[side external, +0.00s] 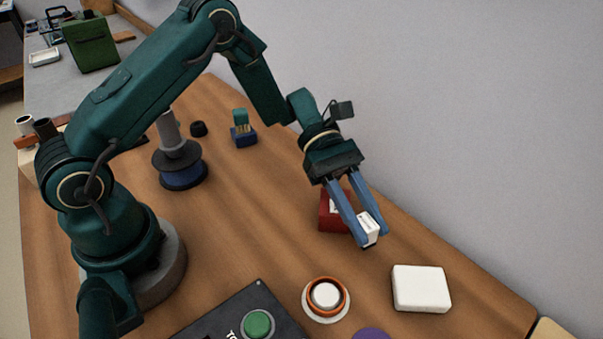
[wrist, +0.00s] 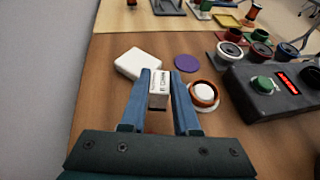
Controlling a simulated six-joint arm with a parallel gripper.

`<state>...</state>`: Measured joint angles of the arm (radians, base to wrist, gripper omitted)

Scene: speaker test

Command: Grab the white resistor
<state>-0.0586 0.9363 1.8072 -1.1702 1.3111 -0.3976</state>
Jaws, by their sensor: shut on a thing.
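The white resistor (side external: 369,229) is a small white block with dark printing on its face. It is held between the blue fingers of my gripper (side external: 361,226). In the wrist view the resistor (wrist: 158,82) sits between the two fingertips (wrist: 159,85), with its print facing the camera and a darker end below. My gripper is shut on it. In the side view a red box (side external: 333,213) stands just behind the fingers, partly hidden by them. I cannot tell whether the resistor touches anything below it.
A white block (side external: 421,288) lies to the right. An orange-ringed round piece (side external: 326,296) and a purple disc (side external: 372,334) lie in front. A dark tester box with a green button (side external: 257,324) is at the front. In the wrist view, several round speakers (wrist: 230,51) stand at upper right.

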